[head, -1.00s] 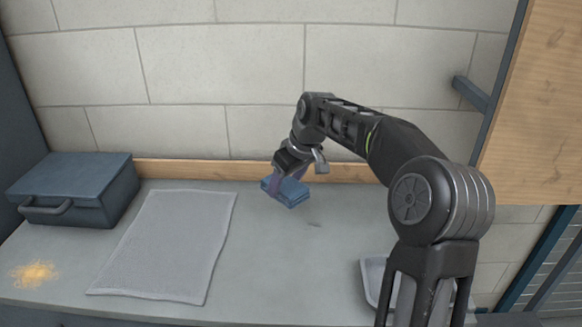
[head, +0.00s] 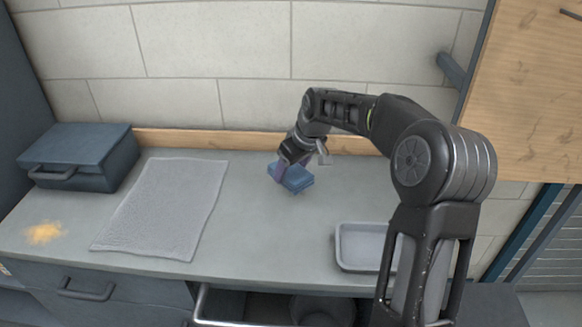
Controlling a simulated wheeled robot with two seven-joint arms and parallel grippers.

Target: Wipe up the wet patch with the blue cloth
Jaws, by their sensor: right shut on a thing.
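The blue cloth (head: 296,180) is a folded pad near the back middle of the grey worktop. My right gripper (head: 281,170) is shut on its left side. The cloth is at or just above the worktop; I cannot tell whether it touches. No clear wet patch shows; any part under the cloth or gripper is hidden. My left gripper is out of view.
A grey towel (head: 165,208) lies flat left of the cloth. A dark toolbox (head: 82,158) stands at the back left, with yellow powder (head: 45,233) in front. A pale tray (head: 362,262) sits at the front right, partly behind my arm. An open drawer (head: 245,308) shows below.

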